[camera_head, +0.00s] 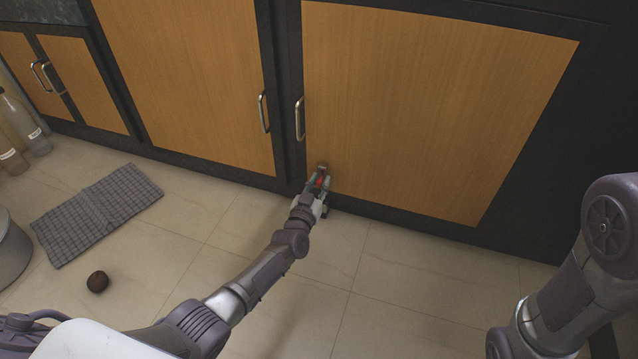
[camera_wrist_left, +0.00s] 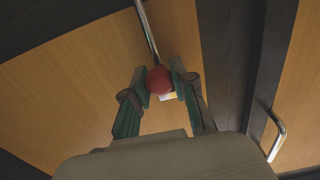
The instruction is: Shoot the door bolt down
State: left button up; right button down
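A small red ball knob (camera_wrist_left: 158,80), the handle of the door bolt, sits between the fingertips of my left gripper (camera_wrist_left: 160,86). The pads lie close against both sides of the knob and look shut on it. In the head view my left gripper (camera_head: 318,184) is at the lower left corner of the right wooden cabinet door (camera_head: 430,95), and the red knob (camera_head: 320,182) just shows between its fingers. The rest of the bolt is mostly hidden by the gripper; a small pale piece shows behind the knob. My right gripper is out of view.
Metal handles (camera_head: 299,118) and (camera_head: 264,113) stand out from the two doors above the gripper. A grey checked mat (camera_head: 97,213), a dark round ball (camera_head: 97,281) and bottles (camera_head: 22,125) are at the left. The tiled floor (camera_head: 390,290) in front is mostly clear.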

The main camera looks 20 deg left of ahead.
pick_arm(q)
grip_shut()
notch_tip(320, 180, down, 4)
jog(key=b, duration=0.3)
jog(key=shift+f+b, duration=0.2)
jog(key=shift+b, duration=0.15)
jog(key=o, duration=0.7)
grip_release()
jog(key=shift+f, duration=0.15)
jog(key=shift+c, duration=0.2)
jog(key=shift+o, duration=0.3)
jog(key=shift+r, duration=0.2)
